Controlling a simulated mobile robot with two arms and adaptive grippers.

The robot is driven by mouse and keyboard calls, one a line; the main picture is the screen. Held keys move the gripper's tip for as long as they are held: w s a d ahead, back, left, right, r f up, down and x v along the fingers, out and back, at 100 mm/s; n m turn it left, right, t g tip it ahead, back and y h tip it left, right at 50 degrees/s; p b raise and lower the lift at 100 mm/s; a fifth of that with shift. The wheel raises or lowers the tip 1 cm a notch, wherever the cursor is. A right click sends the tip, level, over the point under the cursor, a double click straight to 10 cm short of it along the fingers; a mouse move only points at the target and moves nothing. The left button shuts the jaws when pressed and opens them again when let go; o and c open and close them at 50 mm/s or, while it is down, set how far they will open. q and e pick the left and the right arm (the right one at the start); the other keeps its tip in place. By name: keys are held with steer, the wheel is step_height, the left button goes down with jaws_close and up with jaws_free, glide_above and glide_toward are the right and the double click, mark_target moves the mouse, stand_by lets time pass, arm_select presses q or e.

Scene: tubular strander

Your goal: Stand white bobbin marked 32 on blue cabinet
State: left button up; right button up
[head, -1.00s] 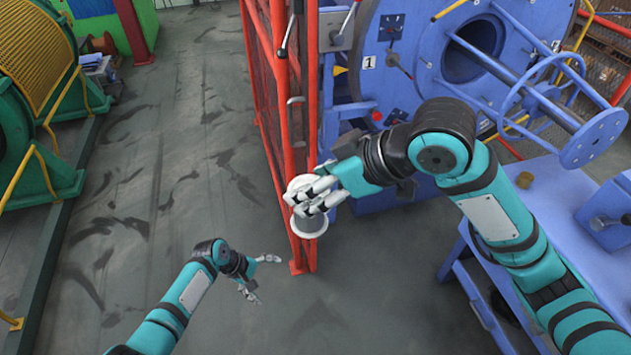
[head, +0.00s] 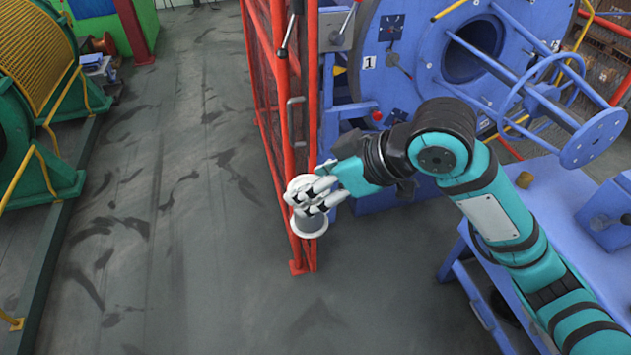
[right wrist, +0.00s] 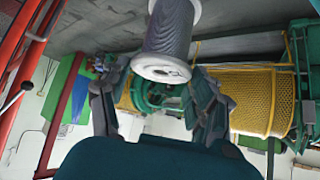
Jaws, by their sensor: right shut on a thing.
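A white-flanged bobbin (head: 309,227) with a grey wound body is held in the air beside the red mesh gate, roughly upright. My right gripper (head: 320,196) is shut on it, with its fingers across the bobbin's middle. In the right wrist view the bobbin (right wrist: 171,38) shows at the top, between the fingers. I cannot read a number on it. My left gripper is out of view. I cannot make out for sure which blue thing is the blue cabinet.
The red mesh gate (head: 279,100) stands just behind the bobbin. A blue bench (head: 560,230) is under my right arm, with the blue strander (head: 440,50) behind it. Green machines with a yellow drum (head: 36,50) line the left. The grey floor (head: 175,210) between is clear.

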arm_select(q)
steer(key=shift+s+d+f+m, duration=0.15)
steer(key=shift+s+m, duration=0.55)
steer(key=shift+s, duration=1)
